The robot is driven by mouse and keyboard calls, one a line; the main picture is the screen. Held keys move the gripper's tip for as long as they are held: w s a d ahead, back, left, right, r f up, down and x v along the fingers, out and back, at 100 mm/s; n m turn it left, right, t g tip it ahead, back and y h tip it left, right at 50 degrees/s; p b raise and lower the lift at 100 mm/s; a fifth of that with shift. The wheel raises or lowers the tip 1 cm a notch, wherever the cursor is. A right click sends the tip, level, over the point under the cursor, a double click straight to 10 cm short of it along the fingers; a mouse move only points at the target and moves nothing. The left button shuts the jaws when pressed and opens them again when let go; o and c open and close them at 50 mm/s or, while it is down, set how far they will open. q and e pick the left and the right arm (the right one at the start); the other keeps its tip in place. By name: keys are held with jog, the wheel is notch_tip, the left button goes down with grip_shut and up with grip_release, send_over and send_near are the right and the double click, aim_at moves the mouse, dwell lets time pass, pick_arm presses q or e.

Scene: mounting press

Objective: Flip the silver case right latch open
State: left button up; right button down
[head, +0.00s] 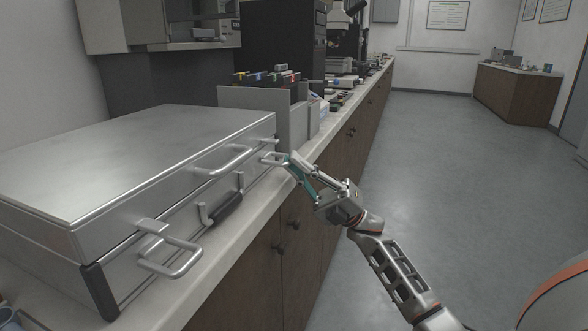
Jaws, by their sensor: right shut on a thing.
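A closed silver case (140,160) lies on the counter at the left. Its left latch (170,250) is a metal loop sticking out from the front near the left corner. Its right latch (270,158) is a smaller-looking loop near the far right end of the front. My right gripper (286,161) is at the right latch, its fingers shut on the loop. The fingers partly hide the latch. My left gripper is not in view.
The case front also bears a metal handle (225,162) and a dark grip (226,208). A grey bin (290,124) with binders stands just behind the case. The counter (240,250) has a narrow bare front strip. Open floor (430,170) lies to the right.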

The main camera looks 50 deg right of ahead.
jog(key=c, duration=2.2)
grip_release()
jog(key=shift+f, duration=0.1)
jog(key=shift+v, duration=4)
